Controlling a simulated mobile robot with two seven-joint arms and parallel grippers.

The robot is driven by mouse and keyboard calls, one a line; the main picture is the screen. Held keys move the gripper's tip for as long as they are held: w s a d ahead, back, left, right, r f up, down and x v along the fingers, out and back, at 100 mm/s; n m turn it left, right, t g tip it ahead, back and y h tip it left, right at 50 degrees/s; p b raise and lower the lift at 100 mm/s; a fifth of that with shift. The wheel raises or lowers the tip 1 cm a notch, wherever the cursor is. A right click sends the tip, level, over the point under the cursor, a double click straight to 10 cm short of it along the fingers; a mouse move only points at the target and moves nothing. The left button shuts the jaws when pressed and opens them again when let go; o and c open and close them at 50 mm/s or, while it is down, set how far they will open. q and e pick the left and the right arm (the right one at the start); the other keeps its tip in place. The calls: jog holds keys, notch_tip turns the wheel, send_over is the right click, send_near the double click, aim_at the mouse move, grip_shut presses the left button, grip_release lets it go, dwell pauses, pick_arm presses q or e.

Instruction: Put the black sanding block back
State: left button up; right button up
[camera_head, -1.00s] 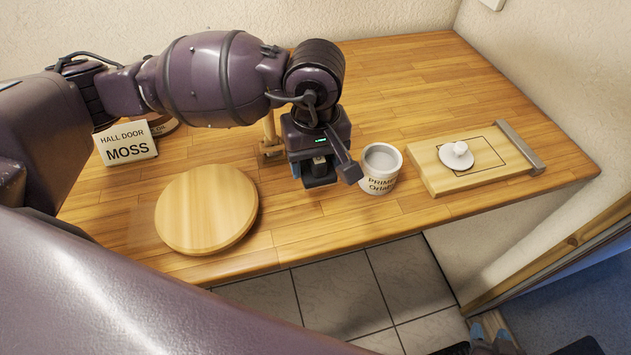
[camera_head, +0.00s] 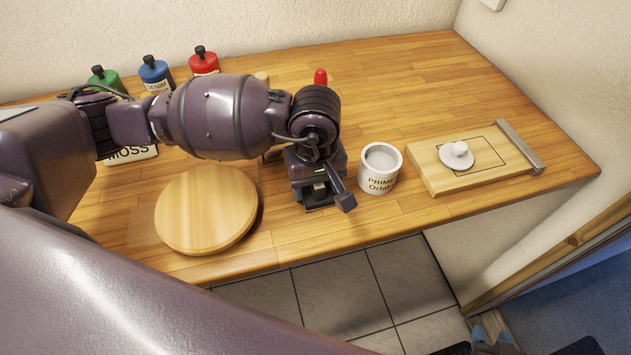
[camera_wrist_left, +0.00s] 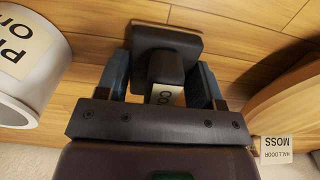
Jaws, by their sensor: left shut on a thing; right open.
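My left gripper (camera_head: 318,198) is over the middle of the wooden table, between the round board and the white pot. In the left wrist view it is shut on the black sanding block (camera_wrist_left: 167,42), gripping the raised grip between its two fingers. A pale label reading "CO" shows on the block, its rest hidden. In the head view my gripper hides most of the block. I cannot tell whether it touches the table.
A white "PRIM" pot (camera_head: 380,170) stands close right of the gripper. A round wooden board (camera_head: 207,210) lies to its left. A wooden board (camera_head: 440,180) with a white knobbed piece (camera_head: 457,156) lies right. Green (camera_head: 107,78), blue (camera_head: 155,72) and red (camera_head: 204,62) containers stand behind.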

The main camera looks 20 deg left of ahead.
pick_arm(q)
jog(key=o, duration=0.9)
jog(key=shift+f, duration=0.1)
notch_tip(320, 180, up, 12)
jog(key=shift+r, duration=0.2)
dwell(0.4)
